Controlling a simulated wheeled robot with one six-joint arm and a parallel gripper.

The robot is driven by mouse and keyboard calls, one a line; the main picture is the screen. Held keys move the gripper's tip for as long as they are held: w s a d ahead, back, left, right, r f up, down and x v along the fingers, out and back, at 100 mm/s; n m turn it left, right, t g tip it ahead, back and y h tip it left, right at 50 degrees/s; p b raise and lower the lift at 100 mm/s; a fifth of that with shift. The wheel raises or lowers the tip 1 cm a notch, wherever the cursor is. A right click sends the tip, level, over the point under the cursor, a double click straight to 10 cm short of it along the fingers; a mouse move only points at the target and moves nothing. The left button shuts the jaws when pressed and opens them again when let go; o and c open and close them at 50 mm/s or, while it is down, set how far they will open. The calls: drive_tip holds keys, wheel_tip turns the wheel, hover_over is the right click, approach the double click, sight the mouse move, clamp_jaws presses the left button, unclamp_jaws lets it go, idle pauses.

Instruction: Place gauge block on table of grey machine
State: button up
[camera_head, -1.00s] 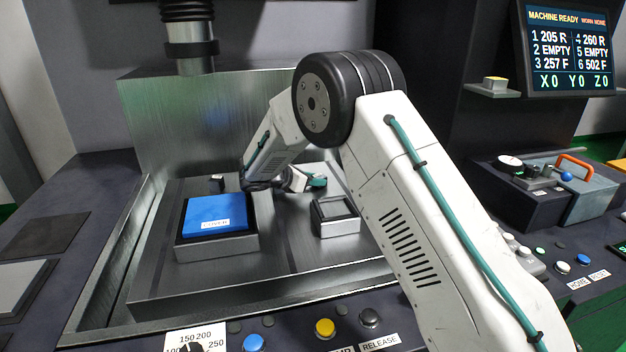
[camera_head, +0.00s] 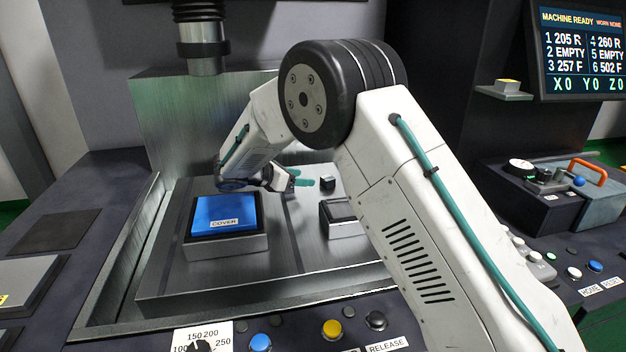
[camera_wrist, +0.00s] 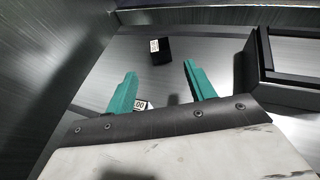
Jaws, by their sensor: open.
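My gripper (camera_head: 303,183) is open and empty, low over the metal table (camera_head: 290,245) of the machine. A small dark block (camera_head: 327,183), likely the gauge block, stands on that table just right of the fingertips. In the wrist view this black block (camera_wrist: 162,51) has a white label and lies ahead of the two teal fingers (camera_wrist: 160,70), apart from them. A second white label (camera_wrist: 140,105), ending in "00", shows below, near the left finger's base. What bears it is mostly hidden by my gripper.
A blue pad marked COVER (camera_head: 225,212) sits on a metal block left of my gripper. A square metal frame (camera_head: 343,230) stands nearer and right, partly behind my arm. The machine's head (camera_head: 202,50) hangs above. Buttons line the front edge.

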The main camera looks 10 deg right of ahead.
drive_tip(key=shift+v, duration=1.6)
drive_tip(key=s+d+r+m+g+y, duration=0.25)
drive_tip(key=s+d+r+m, duration=0.45)
drive_tip(key=s, duration=0.4)
drive_tip(key=s+d+r+m+g+y, duration=0.2)
drive_tip(key=s+d+r+m+y, duration=0.15)
drive_tip(key=s+d+r, duration=0.45)
drive_tip(key=s+f+m+y, duration=0.2)
drive_tip(key=s+m, duration=0.4)
drive_tip(key=s, duration=0.8)
drive_tip(key=s+f+m+y, duration=0.3)
drive_tip(key=s+m, duration=0.3)
drive_tip(key=s, duration=0.9)
drive_tip(key=shift+s+d+t+y, duration=0.25)
drive_tip(key=shift+d+t+y, duration=0.1)
drive_tip(key=shift+y, duration=0.35)
